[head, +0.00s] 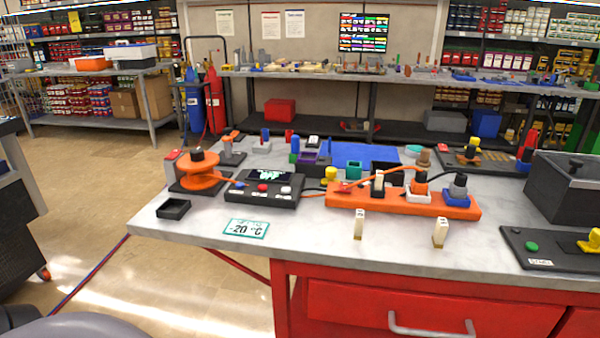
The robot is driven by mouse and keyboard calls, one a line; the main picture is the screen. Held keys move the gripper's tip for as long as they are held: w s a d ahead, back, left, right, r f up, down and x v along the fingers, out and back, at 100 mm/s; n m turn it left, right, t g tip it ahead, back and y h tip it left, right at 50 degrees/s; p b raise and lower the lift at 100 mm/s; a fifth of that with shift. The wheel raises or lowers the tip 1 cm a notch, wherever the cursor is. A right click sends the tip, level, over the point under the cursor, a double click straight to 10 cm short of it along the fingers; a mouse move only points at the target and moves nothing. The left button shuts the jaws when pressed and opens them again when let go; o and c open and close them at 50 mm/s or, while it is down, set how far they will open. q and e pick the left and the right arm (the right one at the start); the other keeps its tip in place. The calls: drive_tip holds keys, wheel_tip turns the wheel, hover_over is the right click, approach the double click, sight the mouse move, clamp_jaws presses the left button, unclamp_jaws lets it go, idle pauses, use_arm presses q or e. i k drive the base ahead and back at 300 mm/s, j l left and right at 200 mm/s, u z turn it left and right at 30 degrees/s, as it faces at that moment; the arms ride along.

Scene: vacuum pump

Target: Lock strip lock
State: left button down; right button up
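An orange power strip (343,201) lies across the middle of the workbench. On it stand a black-and-white upright part (377,183), an orange-and-black plug in a white socket (418,197), and a grey-and-black plug in a blue socket (457,200). An orange cable (390,171) arches over the strip. I cannot tell which part is the strip lock or whether it is locked. Two small cream labelled pieces (359,224) stand upright on the bench in front of the strip. Neither of my grippers is in view.
A black control box (262,205) and an orange reel (200,177) are left of the strip. A black tray (173,209) and a "-20 °C" card (246,228) lie near the front. A dark box (565,188) and a black panel (550,262) occupy the right.

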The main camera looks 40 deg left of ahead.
sight(331, 172)
drive_tip(key=u, duration=1.05)
